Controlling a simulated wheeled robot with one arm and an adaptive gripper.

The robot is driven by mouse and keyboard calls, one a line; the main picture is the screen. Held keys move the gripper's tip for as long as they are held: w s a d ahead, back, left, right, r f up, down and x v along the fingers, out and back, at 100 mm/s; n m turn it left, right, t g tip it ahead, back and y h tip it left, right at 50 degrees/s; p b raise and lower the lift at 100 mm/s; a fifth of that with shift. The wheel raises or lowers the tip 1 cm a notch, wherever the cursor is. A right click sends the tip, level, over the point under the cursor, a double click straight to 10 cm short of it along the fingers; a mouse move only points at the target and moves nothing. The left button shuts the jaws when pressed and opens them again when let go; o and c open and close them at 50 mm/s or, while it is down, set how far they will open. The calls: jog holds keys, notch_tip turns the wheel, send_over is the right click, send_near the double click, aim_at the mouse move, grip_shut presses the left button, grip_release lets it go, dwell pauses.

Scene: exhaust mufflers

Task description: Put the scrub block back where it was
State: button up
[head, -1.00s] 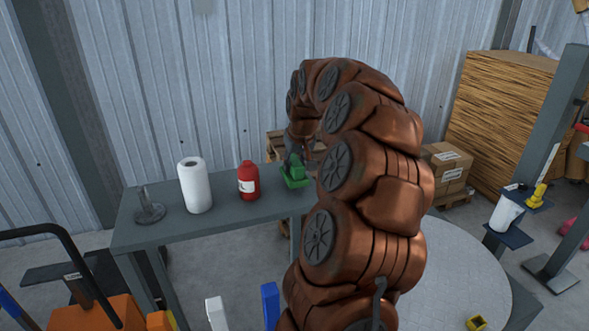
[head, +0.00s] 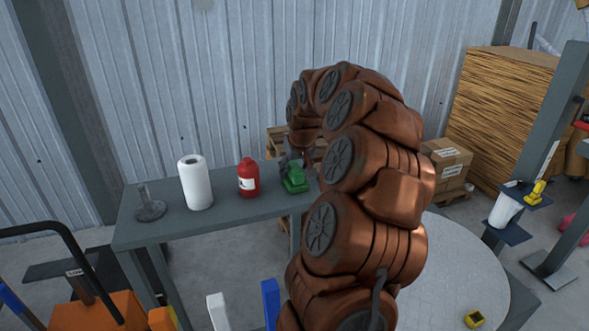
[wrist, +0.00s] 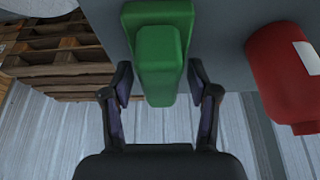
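The green scrub block (head: 295,180), a wide base with a raised narrower grip, sits at the right end of the grey table (head: 190,228). In the wrist view, the block (wrist: 160,55) is upper centre. My gripper (wrist: 158,84) is open, its two dark fingers on either side of the block's near end with small gaps showing. In the head view, my gripper (head: 287,163) is a small dark shape at the block's back left, partly hidden by my arm. I cannot tell its exact height over the table.
A red bottle (head: 248,178) stands just left of the block; it also shows at right in the wrist view (wrist: 285,75). Further left are a white paper roll (head: 195,185) and a metal stand (head: 150,208). A pallet (wrist: 55,60) and corrugated wall lie behind.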

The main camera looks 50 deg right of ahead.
jog(key=shift+r, duration=0.1)
jog(key=shift+r+p, duration=0.2)
jog(key=shift+p, duration=0.1)
jog(key=b+v, duration=0.3)
jog(key=v, duration=0.8)
jog(key=shift+r, duration=0.35)
jog(key=s+a+f+n+g+y, duration=0.1)
jog(key=s+a+f+n, duration=0.1)
jog(key=a, duration=0.7)
jog(key=s+a+f+n, duration=0.1)
jog(key=a+f, duration=0.2)
jog(key=a, duration=0.6)
jog(key=s+a+f+n+g+y, duration=0.1)
jog(key=s+a+f+n, duration=0.1)
jog(key=a, duration=0.7)
jog(key=s+a+f+g, duration=0.2)
jog(key=s+a+f, duration=0.3)
jog(key=s, duration=0.4)
jog(key=s+a+f+g, duration=0.1)
jog(key=s+a+f, duration=0.4)
jog(key=s, duration=0.5)
jog(key=shift+s+a+n+g, duration=0.25)
jog(key=shift+a+n+g, duration=0.15)
jog(key=shift+f, duration=0.1)
